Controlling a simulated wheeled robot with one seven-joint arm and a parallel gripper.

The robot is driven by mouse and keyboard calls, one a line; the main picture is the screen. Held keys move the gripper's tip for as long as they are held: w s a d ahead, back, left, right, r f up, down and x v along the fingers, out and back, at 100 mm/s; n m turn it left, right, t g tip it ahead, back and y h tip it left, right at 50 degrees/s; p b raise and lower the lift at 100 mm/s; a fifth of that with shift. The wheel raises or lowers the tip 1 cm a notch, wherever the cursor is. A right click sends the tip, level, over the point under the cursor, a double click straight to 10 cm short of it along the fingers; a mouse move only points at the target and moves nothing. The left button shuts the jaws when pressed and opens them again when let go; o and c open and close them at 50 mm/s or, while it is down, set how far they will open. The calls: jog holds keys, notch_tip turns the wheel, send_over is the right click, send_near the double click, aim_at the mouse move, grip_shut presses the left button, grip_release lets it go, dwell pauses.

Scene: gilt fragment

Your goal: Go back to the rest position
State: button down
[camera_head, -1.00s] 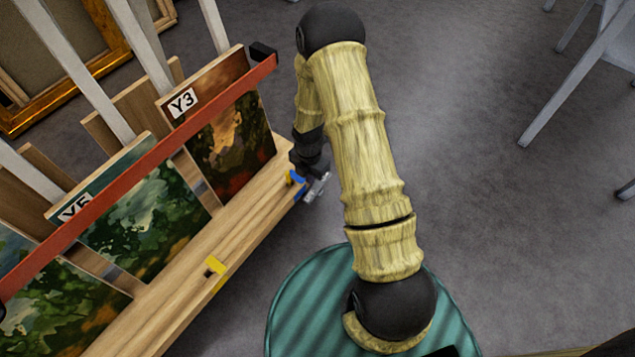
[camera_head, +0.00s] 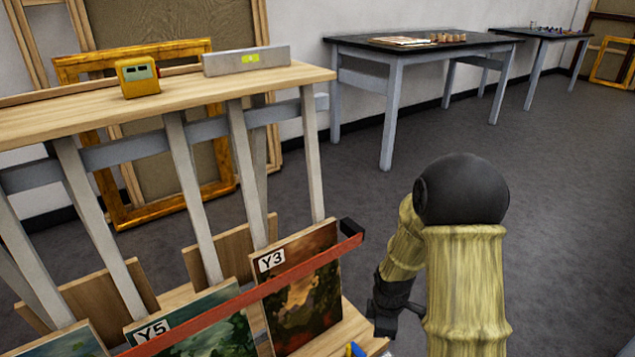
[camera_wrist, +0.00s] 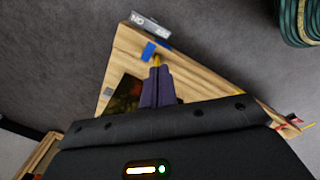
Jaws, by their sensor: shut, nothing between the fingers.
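My gripper shows in the wrist view (camera_wrist: 157,85), its two dark fingers together and nothing between them. It points down over the wooden shelf (camera_wrist: 190,75) of the painting rack. In the head view my arm stands at the right of the rack, and its lower end is near the shelf's right end; the fingertips are hidden there. The painting marked Y3 (camera_head: 312,295) leans in the rack behind a red rail (camera_head: 250,295), close to the left of my arm. The painting marked Y5 (camera_head: 210,325) stands left of it.
A wooden worktop (camera_head: 200,88) above the rack holds a yellow device (camera_head: 137,77) and a grey level (camera_head: 246,61). Dark tables (camera_head: 420,47) with small items stand along the back wall. The grey floor (camera_head: 560,220) right of my arm is clear.

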jog(key=s+r+m+t+p, duration=0.1)
jog(key=s+r+m+p, duration=0.3)
jog(key=s+r+m, duration=0.55)
jog(key=s+r+m+t+p, duration=0.15)
jog(key=r+m+p, duration=0.4)
jog(key=r, duration=0.85)
notch_tip(320, 180, up, 36)
jog(key=p, duration=3.5)
jog(key=shift+s+a+m+g+p, duration=0.25)
jog(key=shift+s+m+g+p, duration=0.1)
jog(key=shift+g, duration=0.1)
jog(key=shift+r, duration=0.1)
jog(key=shift+w+d, duration=0.1)
